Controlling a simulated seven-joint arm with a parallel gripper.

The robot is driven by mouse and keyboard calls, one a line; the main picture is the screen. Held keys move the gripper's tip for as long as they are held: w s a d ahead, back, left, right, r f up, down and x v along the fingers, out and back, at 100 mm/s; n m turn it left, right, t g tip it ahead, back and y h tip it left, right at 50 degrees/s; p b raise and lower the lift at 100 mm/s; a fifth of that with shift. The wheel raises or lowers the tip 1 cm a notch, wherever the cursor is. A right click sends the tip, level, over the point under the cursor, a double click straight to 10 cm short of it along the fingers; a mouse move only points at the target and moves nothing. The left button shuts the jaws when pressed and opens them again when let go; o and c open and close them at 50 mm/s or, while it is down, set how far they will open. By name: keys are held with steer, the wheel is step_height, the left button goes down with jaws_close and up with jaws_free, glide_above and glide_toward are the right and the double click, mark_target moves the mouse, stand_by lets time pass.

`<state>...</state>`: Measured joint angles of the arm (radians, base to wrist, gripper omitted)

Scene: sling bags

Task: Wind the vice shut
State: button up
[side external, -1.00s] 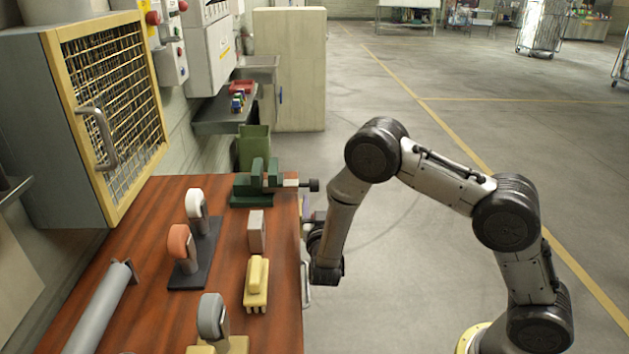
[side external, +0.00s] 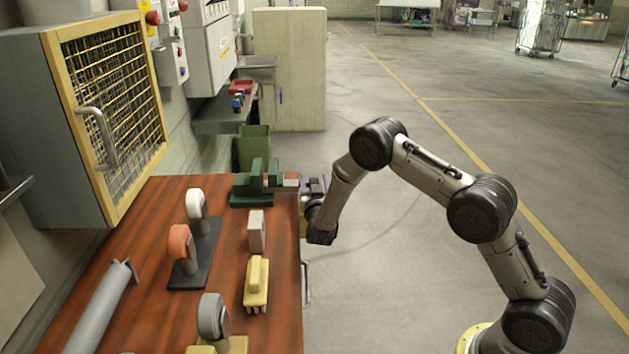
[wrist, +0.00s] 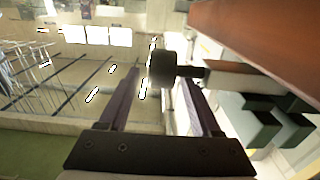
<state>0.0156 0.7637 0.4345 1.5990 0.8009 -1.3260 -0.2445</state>
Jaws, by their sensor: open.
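The green vice (side external: 252,190) stands at the far right corner of the bench, its two upright jaws with a gap between them. A grey bar (side external: 291,180) sticks out from it to the right, past the bench edge. In the wrist view the vice (wrist: 284,125) is at the right, and its dark round knob (wrist: 163,72) ends the spindle. My gripper (side external: 314,187) is at the bar's outer end and hides the knob in the side view. In the wrist view my gripper (wrist: 162,78) is open, with one finger on each side of the knob. Contact cannot be told.
The wooden bench (side external: 150,225) holds a yellow brush (side external: 257,285), a grey-pink block (side external: 257,232), a rack with rounded white (side external: 195,203) and orange (side external: 182,241) pieces, and a grey tube (side external: 98,310). A green bin (side external: 252,148) stands behind the vice. Floor right of the bench is clear.

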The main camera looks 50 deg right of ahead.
steer(key=shift+w+d, duration=0.25)
jaws_close()
stand_by(0.5)
steer(key=g+y, duration=0.2)
steer(key=shift+w+d+r+g+y, duration=0.1)
steer(key=shift+w+d+g+y, duration=0.15)
steer(key=shift+g+y, duration=0.15)
steer(key=shift+w+d+f+g+y, duration=0.1)
steer(key=shift+w+f+g+y, duration=0.05)
steer(key=shift+g+y, duration=1)
steer(key=shift+w+d+f+g+y, duration=0.1)
steer(key=shift+w+f+g+y, duration=0.05)
steer(key=shift+g+y, duration=0.95)
steer(key=shift+f+g+y, duration=0.1)
steer(key=shift+g+y, duration=0.25)
steer(key=shift+f+g+y, duration=0.1)
steer(key=shift+g+y, duration=0.3)
